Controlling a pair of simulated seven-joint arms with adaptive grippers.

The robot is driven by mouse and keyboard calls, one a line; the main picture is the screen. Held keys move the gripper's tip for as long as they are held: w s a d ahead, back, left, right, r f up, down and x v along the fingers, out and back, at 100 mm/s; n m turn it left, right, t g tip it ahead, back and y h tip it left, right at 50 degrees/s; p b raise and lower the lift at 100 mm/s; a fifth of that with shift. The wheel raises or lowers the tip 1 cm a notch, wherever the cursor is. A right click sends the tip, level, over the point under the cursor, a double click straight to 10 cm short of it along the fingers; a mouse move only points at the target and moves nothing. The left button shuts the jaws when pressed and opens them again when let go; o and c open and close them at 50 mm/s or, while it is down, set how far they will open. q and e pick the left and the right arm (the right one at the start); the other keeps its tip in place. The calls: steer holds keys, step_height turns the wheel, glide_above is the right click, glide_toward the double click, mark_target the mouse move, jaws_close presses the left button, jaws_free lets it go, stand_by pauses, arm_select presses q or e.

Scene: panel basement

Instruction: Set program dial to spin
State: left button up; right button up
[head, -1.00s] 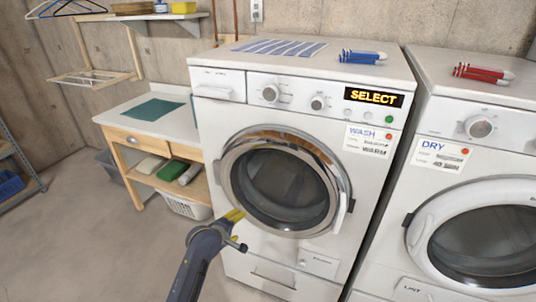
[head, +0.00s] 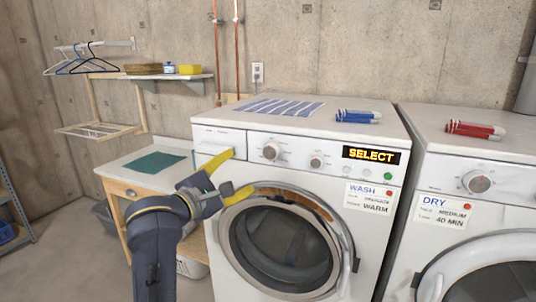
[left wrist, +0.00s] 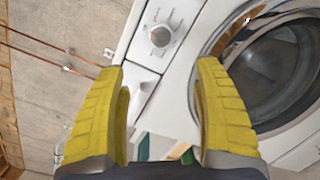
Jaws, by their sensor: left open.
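The program dial is on the washer's front panel. The larger left knob (head: 270,151) and a smaller knob (head: 316,162) sit left of a display (head: 371,155) reading SELECT. I cannot read the markings around the knobs. My left gripper (head: 229,176) is open and empty in front of the washer's upper left, below and left of the larger knob, and apart from it. In the left wrist view a knob (left wrist: 160,35) shows beyond the open yellow fingers (left wrist: 162,105), above the gap between them. My right gripper is not in view.
The washer door (head: 285,240) is shut below the panel. A WASH card (head: 369,198) hangs under the display. The dryer (head: 480,200) stands to the right with its own dial (head: 477,182). A wooden table (head: 140,165) stands left.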

mark_target(268, 152)
arm_select(q)
steer(key=x, duration=1.6)
steer(key=shift+w, duration=0.1)
steer(key=c, duration=1.3)
steer(key=shift+m, duration=0.3)
